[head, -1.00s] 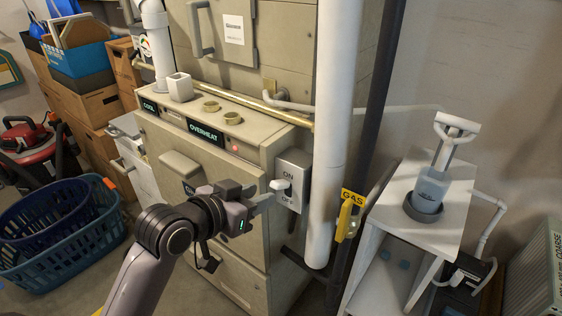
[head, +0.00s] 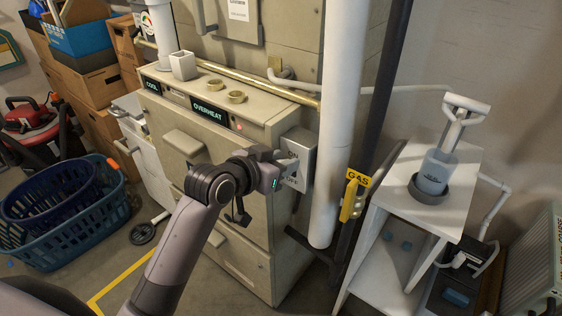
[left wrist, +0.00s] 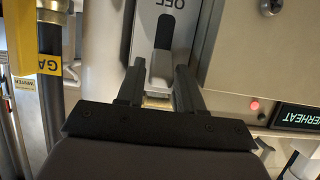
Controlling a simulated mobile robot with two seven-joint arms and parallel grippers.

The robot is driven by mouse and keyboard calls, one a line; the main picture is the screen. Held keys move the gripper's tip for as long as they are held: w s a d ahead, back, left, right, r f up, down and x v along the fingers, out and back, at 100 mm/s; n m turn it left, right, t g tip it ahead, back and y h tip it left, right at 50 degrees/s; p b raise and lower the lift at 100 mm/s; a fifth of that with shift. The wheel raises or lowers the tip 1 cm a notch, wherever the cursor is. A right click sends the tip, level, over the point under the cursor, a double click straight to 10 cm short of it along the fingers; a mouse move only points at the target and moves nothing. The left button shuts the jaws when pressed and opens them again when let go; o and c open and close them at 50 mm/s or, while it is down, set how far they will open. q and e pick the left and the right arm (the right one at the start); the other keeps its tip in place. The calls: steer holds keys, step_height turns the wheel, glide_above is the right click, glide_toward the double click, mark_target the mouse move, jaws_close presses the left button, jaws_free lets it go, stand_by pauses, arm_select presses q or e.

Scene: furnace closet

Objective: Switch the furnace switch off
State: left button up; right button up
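The furnace switch is a grey box (head: 301,152) on the right side of the beige furnace (head: 238,258). In the head view my left gripper (head: 286,164) is at the front of this box and hides most of its face. In the left wrist view the box is upside down, with the OFF lettering at the top. A dark slot shows beside OFF, and the pale switch lever (left wrist: 161,70) stands at the slot's end away from OFF. My left gripper's two fingers (left wrist: 160,88) are apart, one on each side of the lever; contact is unclear. My right gripper is out of view.
A white vertical pipe (head: 338,120) stands close to the right of the switch. A yellow gas valve handle (head: 350,202) and a white shelf stand (head: 390,262) are further right. Blue baskets (head: 75,225) stand on the floor at left. A lit OVERHEAT sign (head: 209,111) is on the furnace.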

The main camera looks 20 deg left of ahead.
arm_select(q)
jaws_close()
